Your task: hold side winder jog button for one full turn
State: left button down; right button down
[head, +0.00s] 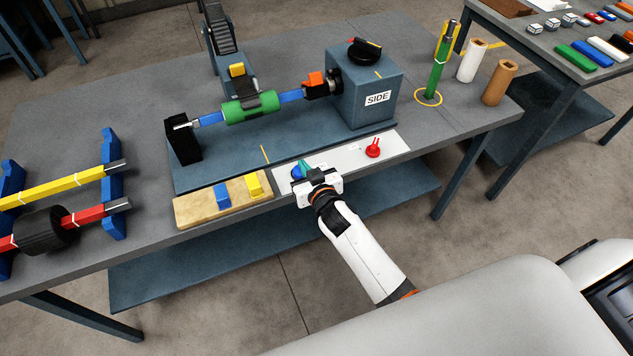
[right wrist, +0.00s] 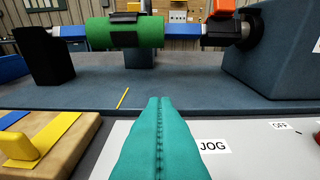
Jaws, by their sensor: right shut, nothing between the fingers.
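The side winder is a blue-grey box (head: 362,88) labelled SIDE, with a blue shaft carrying a green roll (head: 248,108). The roll also shows in the right wrist view (right wrist: 125,31). A blue jog button (head: 296,173) shows partly at the left of the pale control panel, beside my fingertips. My right gripper (head: 306,167) is shut and empty, its teal fingers at the button. In the right wrist view the fingers (right wrist: 160,135) are together beside the JOG label (right wrist: 213,146) and hide the button, so contact cannot be told. My left gripper is not in view.
A red knob (head: 373,149) stands on the panel's right, near an OFF label (right wrist: 280,125). A wooden board (head: 190,211) with blue and yellow blocks lies left of the panel. A rack with yellow and red bars (head: 112,190) stands at the far left.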

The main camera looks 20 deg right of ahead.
jog(key=v, duration=0.8)
jog(key=shift+b, duration=0.35)
jog(key=shift+s+d, duration=0.1)
dwell(0.9)
